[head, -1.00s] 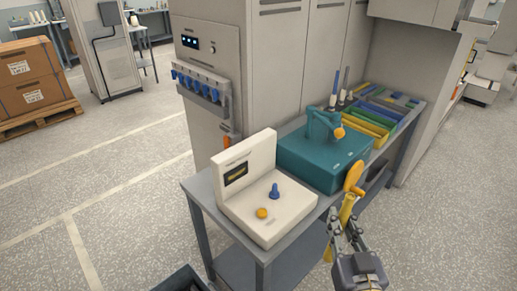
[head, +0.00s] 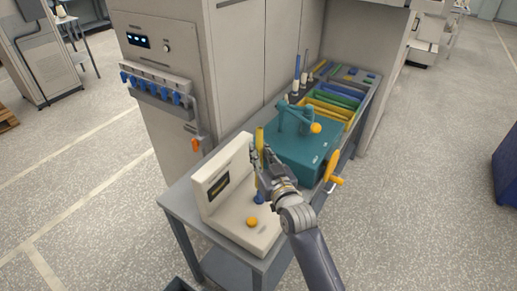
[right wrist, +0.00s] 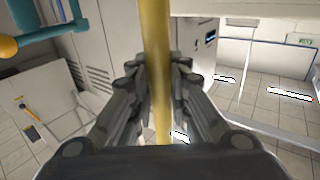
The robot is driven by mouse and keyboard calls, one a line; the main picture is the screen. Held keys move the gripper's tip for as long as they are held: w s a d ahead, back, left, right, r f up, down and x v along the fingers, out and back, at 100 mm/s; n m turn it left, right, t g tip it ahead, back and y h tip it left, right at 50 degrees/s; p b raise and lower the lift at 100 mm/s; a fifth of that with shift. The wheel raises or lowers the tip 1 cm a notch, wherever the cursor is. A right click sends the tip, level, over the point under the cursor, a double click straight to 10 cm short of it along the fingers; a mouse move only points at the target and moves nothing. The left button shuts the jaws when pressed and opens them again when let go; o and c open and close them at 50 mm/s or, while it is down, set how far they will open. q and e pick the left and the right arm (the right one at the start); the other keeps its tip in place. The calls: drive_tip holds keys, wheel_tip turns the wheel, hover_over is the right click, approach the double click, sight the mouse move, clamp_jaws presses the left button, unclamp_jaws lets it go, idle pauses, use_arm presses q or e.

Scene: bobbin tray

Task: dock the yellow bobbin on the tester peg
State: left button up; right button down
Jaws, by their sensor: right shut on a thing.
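The yellow bobbin (head: 259,138) is upright in my right gripper (head: 258,165), which is shut on it. In the right wrist view the bobbin (right wrist: 155,50) is a yellow shaft running between the two dark fingers (right wrist: 160,95). The white tester (head: 217,214) stands on the near end of the bench. Its blue peg (head: 259,199) shows just below the gripper, partly covered by it. The bobbin appears over or close to the peg in the head view; I cannot tell the gap between them. My left gripper is not in view.
A teal machine (head: 303,152) with an orange handle (head: 333,168) stands right behind the tester on the grey bench (head: 178,198). The tester has an orange knob (head: 252,222) in front of the peg. A tall grey cabinet (head: 237,65) rises behind the bench.

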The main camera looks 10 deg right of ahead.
wheel_tip(320, 180, down, 3)
drive_tip(key=shift+b, duration=1.25)
wheel_tip(320, 180, down, 2)
drive_tip(key=shift+f+b, duration=0.2)
drive_tip(key=shift+b, duration=0.9)
drive_tip(key=shift+r, duration=0.1)
use_arm(q)
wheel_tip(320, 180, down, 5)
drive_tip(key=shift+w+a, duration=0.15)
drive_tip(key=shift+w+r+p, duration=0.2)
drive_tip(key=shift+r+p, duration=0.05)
drive_tip(key=shift+p, duration=0.05)
use_arm(e)
drive_tip(key=shift+d, duration=0.1)
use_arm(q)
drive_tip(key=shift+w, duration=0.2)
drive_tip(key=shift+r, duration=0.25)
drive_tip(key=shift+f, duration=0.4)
use_arm(e)
drive_tip(key=shift+f, duration=0.65)
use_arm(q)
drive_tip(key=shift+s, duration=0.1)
use_arm(e)
drive_tip(key=c, duration=1.8)
unclamp_jaws()
